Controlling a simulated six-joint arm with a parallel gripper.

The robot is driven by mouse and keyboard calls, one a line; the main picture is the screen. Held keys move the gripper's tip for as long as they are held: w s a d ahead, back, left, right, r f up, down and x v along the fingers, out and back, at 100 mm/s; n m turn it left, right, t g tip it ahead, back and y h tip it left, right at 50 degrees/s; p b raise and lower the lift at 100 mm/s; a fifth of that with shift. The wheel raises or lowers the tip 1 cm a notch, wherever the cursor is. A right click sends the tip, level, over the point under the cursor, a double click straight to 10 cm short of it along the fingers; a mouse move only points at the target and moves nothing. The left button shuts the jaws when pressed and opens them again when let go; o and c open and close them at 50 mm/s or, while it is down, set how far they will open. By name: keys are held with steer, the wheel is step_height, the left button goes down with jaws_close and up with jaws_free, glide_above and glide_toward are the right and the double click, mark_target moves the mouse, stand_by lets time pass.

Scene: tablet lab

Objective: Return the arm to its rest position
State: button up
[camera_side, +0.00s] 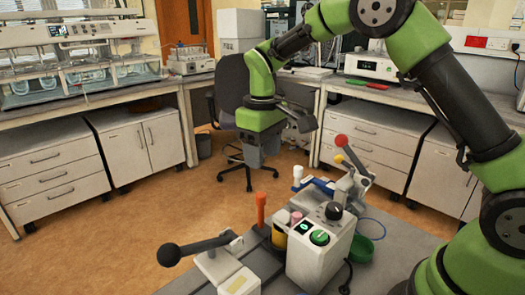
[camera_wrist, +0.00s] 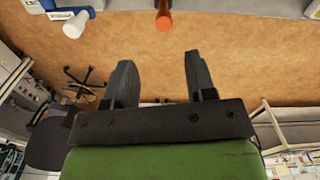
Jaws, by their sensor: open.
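My gripper (camera_side: 254,162) hangs in the air above and behind the bench in the side view, pointing down. In the wrist view my gripper (camera_wrist: 162,78) shows two dark fingers spread apart, with only floor between them. It holds nothing and touches nothing. My green arm reaches in from the right edge and arches over the bench to the gripper.
Below stand a grey control box (camera_side: 318,256), a black-knobbed lever (camera_side: 190,248), an orange-handled tool (camera_side: 260,207), a red-knobbed lever press (camera_side: 350,185) and a green dish (camera_side: 361,249). An office chair (camera_side: 232,90) and side counters stand behind. Open floor lies left.

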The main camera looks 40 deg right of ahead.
steer(key=s+r+m+t+y, duration=0.1)
steer(key=s+r+m+t, duration=0.35)
steer(key=s+r, duration=0.95)
steer(key=s+a+f+m+t+y, duration=0.1)
steer(key=s+t, duration=0.1)
steer(key=s, duration=0.7)
steer(key=shift+f+m+t, duration=0.3)
steer(key=shift+m+t, duration=0.05)
steer(key=shift+a, duration=0.1)
stand_by(1.2)
